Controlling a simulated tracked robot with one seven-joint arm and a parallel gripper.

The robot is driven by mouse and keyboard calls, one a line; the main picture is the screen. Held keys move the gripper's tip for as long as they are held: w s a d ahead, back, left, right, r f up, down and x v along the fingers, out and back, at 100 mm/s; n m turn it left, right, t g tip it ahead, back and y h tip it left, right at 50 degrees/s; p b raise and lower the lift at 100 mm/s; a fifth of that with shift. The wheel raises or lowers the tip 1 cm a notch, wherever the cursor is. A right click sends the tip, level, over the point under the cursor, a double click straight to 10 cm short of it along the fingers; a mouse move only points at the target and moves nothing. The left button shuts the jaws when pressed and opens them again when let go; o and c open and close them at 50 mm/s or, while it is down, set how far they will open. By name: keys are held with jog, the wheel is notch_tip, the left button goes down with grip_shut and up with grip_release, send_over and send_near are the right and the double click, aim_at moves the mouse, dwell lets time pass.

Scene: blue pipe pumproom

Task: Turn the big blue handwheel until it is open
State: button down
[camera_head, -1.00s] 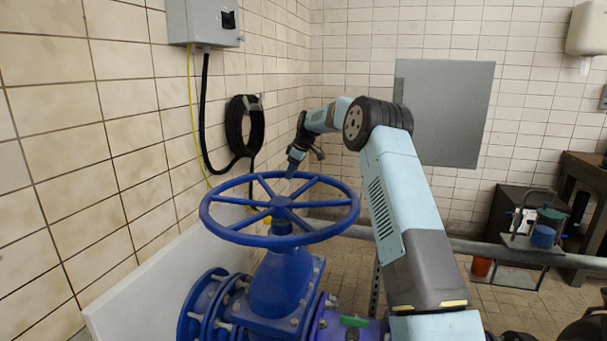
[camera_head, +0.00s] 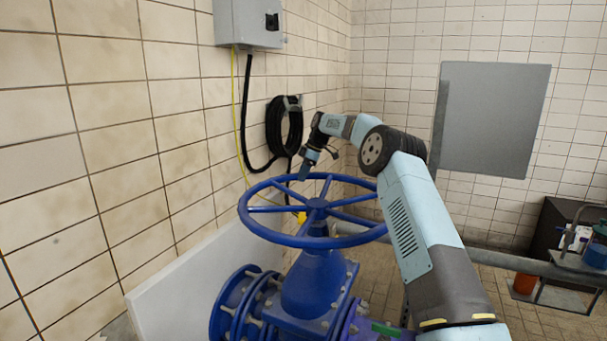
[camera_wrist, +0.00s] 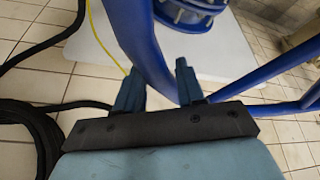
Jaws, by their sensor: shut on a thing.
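The big blue handwheel (camera_head: 318,204) lies flat on top of a blue valve body (camera_head: 312,285) in the head view. My gripper (camera_head: 305,174) reaches down to its far rim, left of the hub. In the wrist view the rim (camera_wrist: 148,58) passes between the two fingers of my gripper (camera_wrist: 157,90), and they are shut on it. Spokes (camera_wrist: 268,108) show at the right of that view. The fingertips' exact contact with the rim is partly hidden.
A tiled wall stands close on the left, with a grey box (camera_head: 250,22) and a coiled black hose (camera_head: 284,127). A white panel (camera_head: 195,278) stands left of the valve. A grey board (camera_head: 492,118) is on the back wall. A red container (camera_head: 524,283) stands at right.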

jog(key=shift+w+a+r, duration=0.15)
jog(key=shift+w+r, duration=0.1)
jog(key=shift+r, duration=0.15)
jog(key=c, duration=1.1)
grip_release()
jog(key=shift+c, duration=0.2)
jog(key=shift+o, duration=0.7)
jog(key=shift+w+f, duration=0.1)
jog(key=shift+f, duration=0.05)
jog(key=shift+o, duration=1)
jog(key=shift+f, duration=0.1)
jog(key=v, duration=1.3)
jog(key=shift+d, duration=0.2)
